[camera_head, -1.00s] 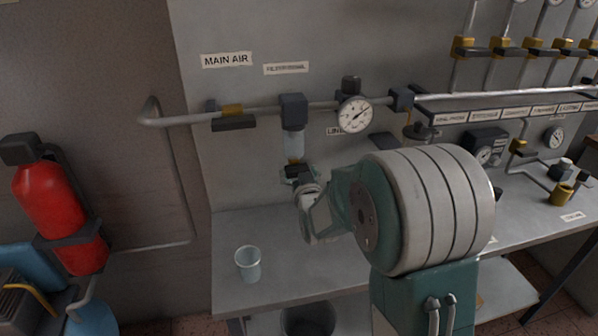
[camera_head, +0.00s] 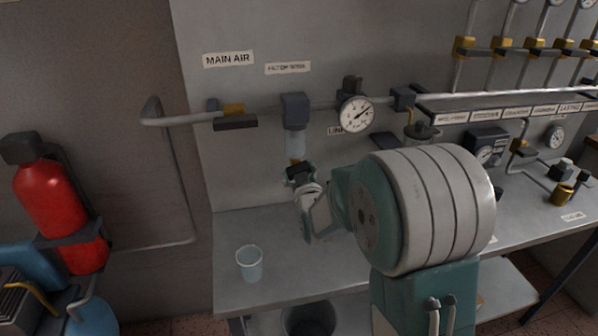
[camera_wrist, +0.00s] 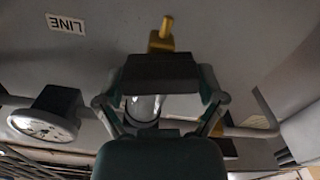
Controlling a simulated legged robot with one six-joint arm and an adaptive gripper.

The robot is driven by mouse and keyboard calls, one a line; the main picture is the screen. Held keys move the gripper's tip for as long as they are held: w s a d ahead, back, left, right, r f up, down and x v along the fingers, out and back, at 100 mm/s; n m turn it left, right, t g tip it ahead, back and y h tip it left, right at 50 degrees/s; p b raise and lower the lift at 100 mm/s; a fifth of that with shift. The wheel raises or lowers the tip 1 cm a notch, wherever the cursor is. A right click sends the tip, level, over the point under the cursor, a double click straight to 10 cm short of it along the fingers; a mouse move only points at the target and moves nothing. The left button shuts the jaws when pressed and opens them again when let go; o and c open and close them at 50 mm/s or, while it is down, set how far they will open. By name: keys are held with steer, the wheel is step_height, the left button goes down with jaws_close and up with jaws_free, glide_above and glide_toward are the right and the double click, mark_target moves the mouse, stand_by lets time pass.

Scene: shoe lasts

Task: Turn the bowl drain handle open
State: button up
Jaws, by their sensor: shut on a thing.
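The clear filter bowl (camera_head: 296,145) hangs under a dark filter head (camera_head: 295,108) on the wall pipe. Its dark drain handle (camera_head: 299,168) sits just below a brass fitting (camera_head: 296,159). My gripper (camera_head: 299,179) reaches up to the handle from below and right. In the wrist view, the two fingers of my gripper (camera_wrist: 162,78) sit at either side of the dark handle (camera_wrist: 160,70) and are shut on it. A brass stub (camera_wrist: 161,37) shows beyond the handle, and part of the clear bowl (camera_wrist: 143,106) shows behind it.
A clear cup (camera_head: 249,263) stands on the grey bench (camera_head: 232,226), left of my arm. A pressure gauge (camera_head: 356,114) and a brass valve with a dark lever (camera_head: 234,122) are on the same pipe. A red extinguisher (camera_head: 50,205) stands at left.

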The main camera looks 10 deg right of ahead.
steer(key=n, duration=0.7)
steer(key=shift+a, duration=0.15)
steer(key=n, duration=0.4)
steer(key=shift+f+n, duration=0.15)
steer(key=shift+n, duration=0.25)
steer(key=shift+a+f+n, duration=0.1)
steer(key=shift+n, duration=1.3)
steer(key=shift+f, duration=0.1)
steer(key=o, duration=0.8)
steer(key=shift+a, duration=0.1)
steer(key=shift+s, duration=0.1)
